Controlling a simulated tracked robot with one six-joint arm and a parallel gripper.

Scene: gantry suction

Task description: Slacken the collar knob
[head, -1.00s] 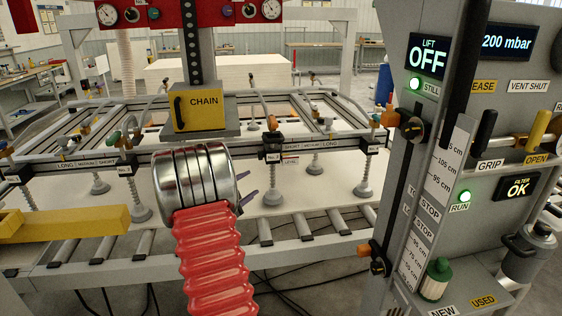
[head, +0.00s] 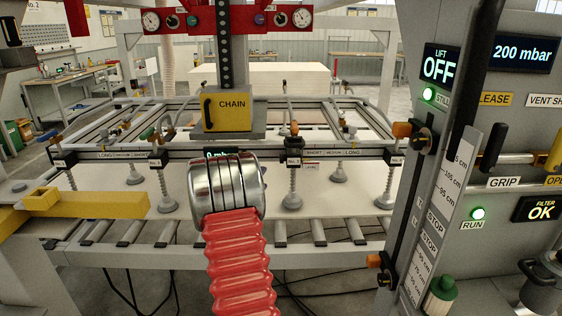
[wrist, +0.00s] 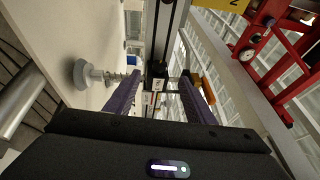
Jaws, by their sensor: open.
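My gripper (wrist: 160,78) shows in the wrist view with two purple fingers apart and nothing held. A dark carriage with small pale labels (wrist: 156,84) shows between the fingertips, apparently beyond them; contact is not clear. In the head view my silver wrist hides the fingers and part of the front rail. A black carriage (head: 292,147) with a suction foot (head: 292,199) sits on that rail, right of my wrist. I cannot tell which one is the collar knob.
The yellow CHAIN box (head: 226,113) hangs above my wrist. A yellow bar (head: 85,203) juts in from the left. The control cabinet (head: 490,150), reading LIFT OFF, fills the right. A suction foot (wrist: 90,74) and white sheet lie left in the wrist view.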

